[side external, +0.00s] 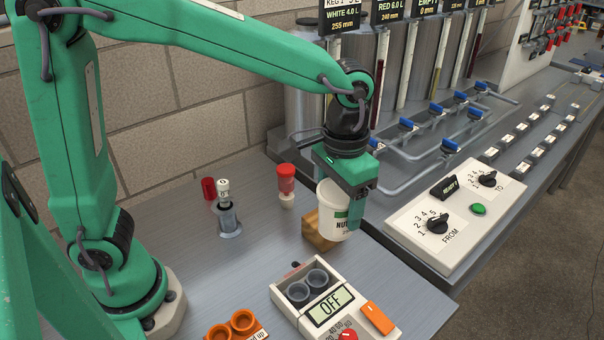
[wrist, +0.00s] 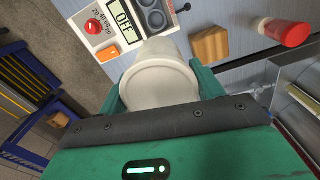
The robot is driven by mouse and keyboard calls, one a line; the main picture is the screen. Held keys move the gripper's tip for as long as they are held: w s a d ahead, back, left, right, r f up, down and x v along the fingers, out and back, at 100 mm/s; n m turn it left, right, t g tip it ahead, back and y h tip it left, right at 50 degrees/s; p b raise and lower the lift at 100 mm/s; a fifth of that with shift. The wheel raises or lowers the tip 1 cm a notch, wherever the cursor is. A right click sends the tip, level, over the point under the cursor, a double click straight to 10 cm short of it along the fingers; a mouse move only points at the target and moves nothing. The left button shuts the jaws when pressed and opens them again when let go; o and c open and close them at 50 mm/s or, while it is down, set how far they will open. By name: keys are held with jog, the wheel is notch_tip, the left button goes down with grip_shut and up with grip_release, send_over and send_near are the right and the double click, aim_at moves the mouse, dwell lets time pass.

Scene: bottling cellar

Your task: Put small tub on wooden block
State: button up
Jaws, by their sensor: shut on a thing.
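The wooden block (side external: 317,232) stands on the bench, partly hidden behind the tub in the side view. In the wrist view the block (wrist: 209,45) shows apart from the tub, to its right, with its top bare. The tub appears held above the bench.
A red-capped bottle (side external: 286,185) stands behind the block. A dispenser with a white top (side external: 224,197) stands farther left. A white device reading OFF (side external: 332,303) and orange cups (side external: 232,325) are in front. A control panel (side external: 455,215) lies right. Bare bench lies left of the block.

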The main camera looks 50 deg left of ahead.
jog(key=shift+s+a+r, duration=0.1)
jog(key=shift+a+r, duration=0.1)
jog(key=shift+a, duration=0.25)
jog(key=shift+s+a+r, duration=0.1)
jog(key=shift+a+r, duration=0.05)
jog(key=shift+a, duration=0.3)
jog(key=w+a+f, duration=0.7)
jog(key=a, duration=0.1)
jog(key=shift+w+a, duration=0.4)
jog(key=shift+f, duration=0.1)
jog(key=shift+f, duration=1.9)
jog(key=shift+f, duration=0.15)
jog(key=o, duration=1.2)
